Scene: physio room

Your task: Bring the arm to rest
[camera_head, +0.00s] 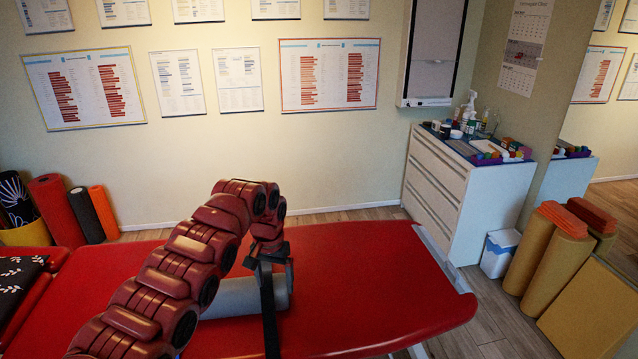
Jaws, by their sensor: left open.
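My left arm (200,245), in dark red segments, comes in from the lower left, arches up and bends down over the red treatment table (370,275). My left gripper (279,300) points down at the table with its dark fingers apart. A grey roller (232,298) lies on the table at the gripper. Part of the roller shows between the fingers, and my arm hides some of it. I cannot tell whether the fingers touch it. My right gripper is not in view.
The right half of the table is bare. A white drawer cabinet (436,190) with bottles and small items stands behind it at the right. A small white bin (497,257) and tan rolls (555,262) stand on the floor. Rolled mats (85,215) and a dark patterned cloth (18,285) are at the left.

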